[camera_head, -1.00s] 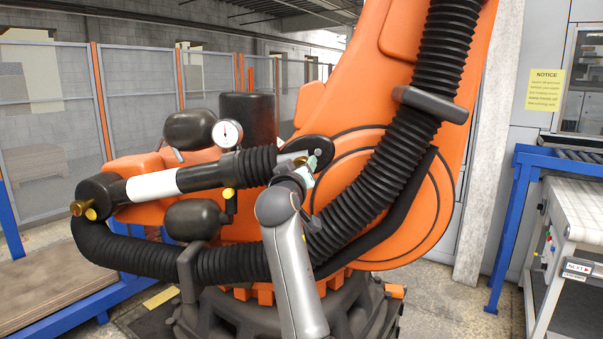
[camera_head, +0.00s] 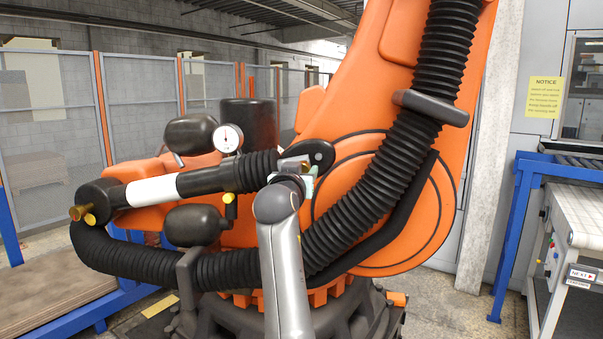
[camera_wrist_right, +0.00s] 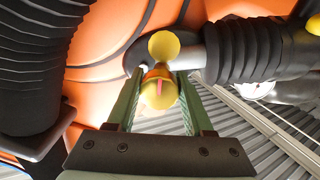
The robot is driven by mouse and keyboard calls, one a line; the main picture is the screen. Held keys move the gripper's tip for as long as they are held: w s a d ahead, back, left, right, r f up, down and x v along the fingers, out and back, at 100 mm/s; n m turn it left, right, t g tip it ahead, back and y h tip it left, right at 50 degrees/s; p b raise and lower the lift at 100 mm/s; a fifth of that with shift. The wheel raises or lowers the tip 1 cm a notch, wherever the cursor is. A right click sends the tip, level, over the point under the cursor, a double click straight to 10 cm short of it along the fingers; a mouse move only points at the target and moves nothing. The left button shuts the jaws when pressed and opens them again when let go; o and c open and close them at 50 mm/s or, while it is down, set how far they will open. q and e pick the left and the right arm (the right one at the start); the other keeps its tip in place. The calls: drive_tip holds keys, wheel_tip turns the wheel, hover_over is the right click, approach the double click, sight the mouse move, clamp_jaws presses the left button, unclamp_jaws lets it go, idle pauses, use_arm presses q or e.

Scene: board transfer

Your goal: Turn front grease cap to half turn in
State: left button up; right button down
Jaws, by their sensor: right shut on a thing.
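The grease cap (camera_wrist_right: 158,92) is a small brass-yellow knob with a red mark on its face, in the right wrist view. My right gripper (camera_wrist_right: 160,82) has its two green fingers on either side of the cap and is shut on it. A round yellow knob (camera_wrist_right: 163,45) shows just beyond the cap. In the head view my right gripper (camera_head: 299,176) is at the rod end of the balancer cylinder (camera_head: 152,190), beside the orange arm. My own wrist hides most of the gripper and the cap there. My left gripper is not in view.
A thick black corrugated hose (camera_head: 360,210) runs close to the right of my gripper. A pressure gauge (camera_head: 228,138) and black accumulators (camera_head: 192,225) stand to the left. Brass fittings (camera_head: 78,212) show at the cylinder's far-left end. Blue frames stand at both sides.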

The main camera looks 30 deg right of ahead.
drive_tip(key=shift+f, duration=0.15)
drive_tip(key=shift+c, duration=1.4)
unclamp_jaws()
drive_tip(key=b+v, duration=0.2)
drive_tip(key=v, duration=1)
drive_tip(key=shift+s+a, duration=0.15)
drive_tip(key=shift+s, duration=0.1)
